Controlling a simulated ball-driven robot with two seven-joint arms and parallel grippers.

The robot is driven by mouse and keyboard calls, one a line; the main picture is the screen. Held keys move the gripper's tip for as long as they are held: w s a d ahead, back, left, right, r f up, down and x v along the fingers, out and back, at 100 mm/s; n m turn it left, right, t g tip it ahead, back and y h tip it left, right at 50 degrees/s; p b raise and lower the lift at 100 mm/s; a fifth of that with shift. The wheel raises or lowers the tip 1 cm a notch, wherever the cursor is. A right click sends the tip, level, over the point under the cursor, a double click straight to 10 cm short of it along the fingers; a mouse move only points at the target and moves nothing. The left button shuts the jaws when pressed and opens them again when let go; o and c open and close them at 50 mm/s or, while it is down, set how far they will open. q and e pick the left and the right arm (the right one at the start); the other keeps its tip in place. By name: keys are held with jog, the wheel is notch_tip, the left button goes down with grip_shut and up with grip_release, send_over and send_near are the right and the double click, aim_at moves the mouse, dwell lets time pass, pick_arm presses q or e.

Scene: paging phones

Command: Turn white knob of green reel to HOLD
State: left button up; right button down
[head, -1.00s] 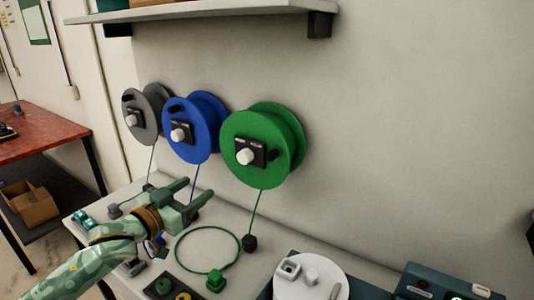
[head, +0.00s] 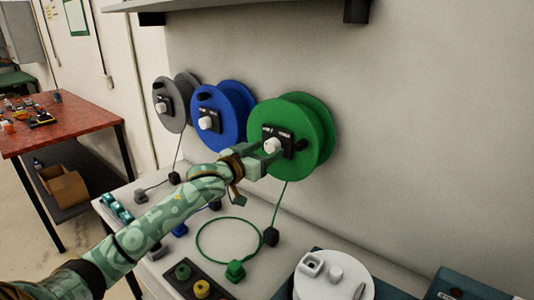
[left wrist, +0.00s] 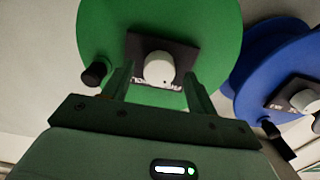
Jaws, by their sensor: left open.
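The green reel (head: 309,165) is mounted on the wall, rightmost of three reels. Its white knob (head: 272,146) sits on a black plate (head: 287,141) with small lettering that I cannot read fully. My left gripper (head: 272,154) is at the front of the plate, by the knob. In the left wrist view, the white knob (left wrist: 159,68) lies between the two open fingers (left wrist: 158,88), with a gap on each side. The green reel (left wrist: 215,30) fills the background there. I cannot see contact with the knob. My right gripper is not in view.
The blue reel (head: 231,128) and grey reel (head: 171,118) hang to the left. A white round plate (head: 315,287) with small parts stands at the front right. A shelf (head: 250,8) is above.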

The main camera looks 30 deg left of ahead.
pick_arm(q)
jog(key=shift+w, duration=0.45)
jog(key=c, duration=1)
